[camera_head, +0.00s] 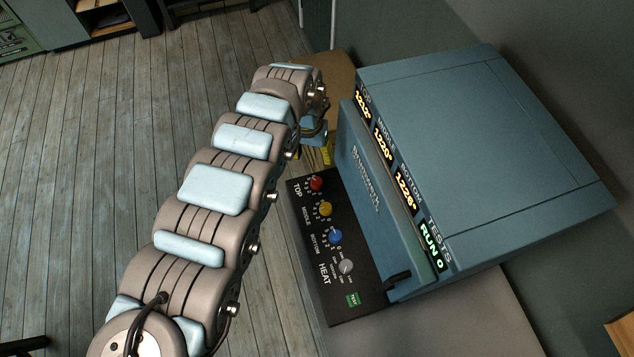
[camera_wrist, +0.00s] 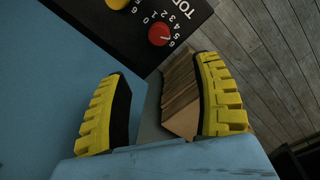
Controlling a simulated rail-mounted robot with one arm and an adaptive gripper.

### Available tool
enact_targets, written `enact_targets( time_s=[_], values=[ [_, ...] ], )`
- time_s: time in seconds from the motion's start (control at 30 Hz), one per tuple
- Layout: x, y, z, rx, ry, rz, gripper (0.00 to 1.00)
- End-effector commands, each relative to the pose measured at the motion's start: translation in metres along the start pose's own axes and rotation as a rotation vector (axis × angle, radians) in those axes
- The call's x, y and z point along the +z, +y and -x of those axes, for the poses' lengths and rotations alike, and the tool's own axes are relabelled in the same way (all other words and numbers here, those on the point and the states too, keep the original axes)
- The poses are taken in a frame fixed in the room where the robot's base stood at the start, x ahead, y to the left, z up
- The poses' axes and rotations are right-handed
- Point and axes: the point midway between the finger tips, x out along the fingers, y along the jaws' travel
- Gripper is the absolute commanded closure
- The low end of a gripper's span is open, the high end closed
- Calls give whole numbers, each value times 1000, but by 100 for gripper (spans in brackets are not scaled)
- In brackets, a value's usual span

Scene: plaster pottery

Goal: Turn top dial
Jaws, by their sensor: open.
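The top dial is a red knob (camera_head: 317,184) at the upper end of the black control panel (camera_head: 335,292), beside the word TOP. In the wrist view the red knob (camera_wrist: 159,35) sits near the top, with numbers beside it. My gripper (camera_wrist: 165,95) is open, its two yellow ridged fingers apart with nothing held between them. The fingertips are close to the red knob in the wrist picture, but I cannot tell whether they touch it. In the head view my arm hides most of the gripper; a yellow part (camera_head: 327,152) shows just beyond the knob.
Yellow (camera_head: 325,209), blue (camera_head: 335,237) and grey (camera_head: 346,267) knobs follow along the panel, then a green button (camera_head: 352,299). A blue machine (camera_head: 480,140) with lit readouts stands to the right; its bottom readout shows RUN 0. Wooden floor (camera_head: 90,150) is open at left.

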Motion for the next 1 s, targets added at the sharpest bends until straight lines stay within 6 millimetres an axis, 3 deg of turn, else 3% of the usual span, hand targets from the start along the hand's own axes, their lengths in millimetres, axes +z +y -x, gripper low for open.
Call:
enact_targets(
  time_s=[0.7, 1.0],
  values=[
    [1, 2, -112, 2, -4, -3, 34],
    [0, 1, -138, 1, -1, 0, 34]
  ],
)
